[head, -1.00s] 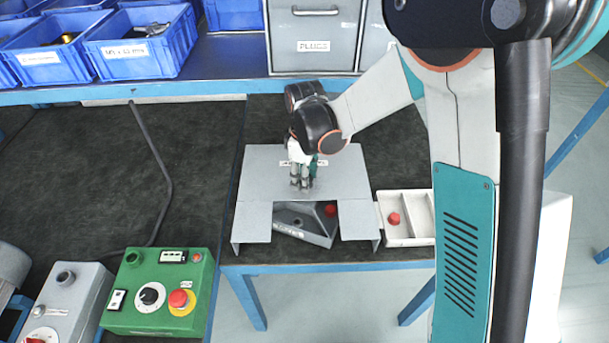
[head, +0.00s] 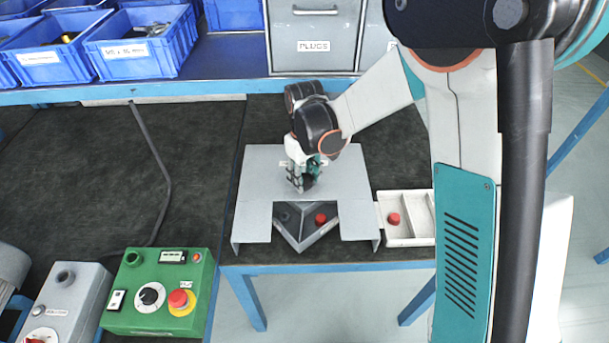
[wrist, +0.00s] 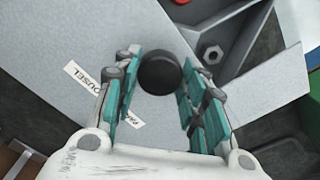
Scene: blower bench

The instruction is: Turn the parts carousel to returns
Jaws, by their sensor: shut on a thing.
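The parts carousel sits under a grey cover plate (head: 350,178). Its grey tray (head: 303,236) shows in the front notch, with a corner pointing forward. A red part (head: 320,218) lies in the tray's right compartment and a dark hex nut (head: 284,216) in the left; the nut also shows in the wrist view (wrist: 212,53). My gripper (head: 301,180) points down over the cover, shut on a round black knob (wrist: 160,73). No returns marking is readable.
A white divided tray (head: 408,240) with a red part (head: 393,218) stands right of the cover. A green control box (head: 158,290) and a grey box (head: 62,303) stand at front left. Blue bins (head: 140,50) and a plugs drawer (head: 315,35) line the back.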

